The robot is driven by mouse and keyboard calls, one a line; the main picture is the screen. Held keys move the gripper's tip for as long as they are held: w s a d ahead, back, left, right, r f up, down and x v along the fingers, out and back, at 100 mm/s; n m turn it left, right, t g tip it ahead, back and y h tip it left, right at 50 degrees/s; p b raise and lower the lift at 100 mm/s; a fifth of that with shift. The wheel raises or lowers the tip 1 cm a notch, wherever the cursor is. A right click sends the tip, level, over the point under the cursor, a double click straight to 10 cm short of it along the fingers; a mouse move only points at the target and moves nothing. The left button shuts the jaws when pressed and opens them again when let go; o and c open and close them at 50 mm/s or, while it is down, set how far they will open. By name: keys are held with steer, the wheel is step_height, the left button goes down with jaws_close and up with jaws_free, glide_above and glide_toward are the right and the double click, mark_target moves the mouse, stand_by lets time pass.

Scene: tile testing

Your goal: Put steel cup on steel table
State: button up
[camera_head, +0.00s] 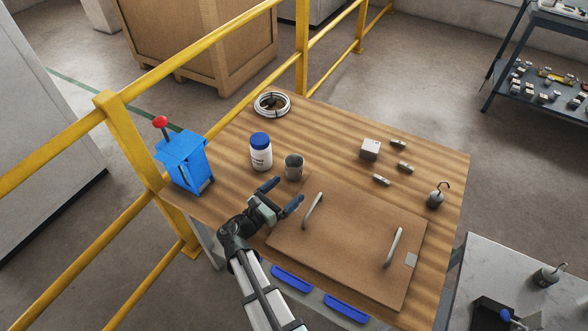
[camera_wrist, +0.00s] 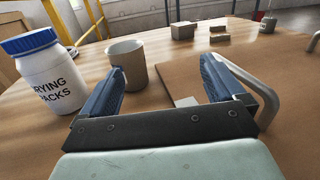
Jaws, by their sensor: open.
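The steel cup (camera_head: 294,167) is a grey metal cup standing upright on the wooden table, right of the white bottle. It also shows in the wrist view (camera_wrist: 131,60), a little beyond my left fingertip. My gripper (camera_head: 288,191) is open and empty, its blue fingers pointing towards the cup from the near side. In the wrist view, my gripper (camera_wrist: 163,68) has nothing between its fingers; the cup lies ahead and left of centre. A grey-topped table (camera_head: 515,262), seemingly the steel table, is at the lower right of the head view, partly cut off.
The white bottle (camera_head: 260,152) with blue lid stands close left of the cup. A board (camera_head: 350,245) with two upright handles lies right of my gripper. A blue device (camera_head: 183,162) stands at the left edge. Weights and a black device occupy parts of the grey top.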

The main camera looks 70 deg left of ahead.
mark_target(298, 157)
steer(key=shift+s+d+r+n+g+y, duration=0.1)
steer(key=shift+s+r+n+g+y, duration=0.2)
steer(key=shift+g+y, duration=0.4)
steer(key=shift+s+a+f+n+g+y, duration=0.15)
steer(key=shift+s+a+n+g+y, duration=0.45)
steer(key=shift+s+a+n+y, duration=0.25)
steer(key=shift+s+a+f+g+y, duration=0.1)
steer(key=shift+a+g+y, duration=0.15)
steer(key=shift+g, duration=0.05)
steer(key=shift+a, duration=0.25)
steer(key=x, duration=1.3)
steer(key=shift+w+f, duration=0.15)
steer(key=shift+w, duration=0.15)
steer(key=shift+c, duration=0.4)
steer(key=c, duration=1.1)
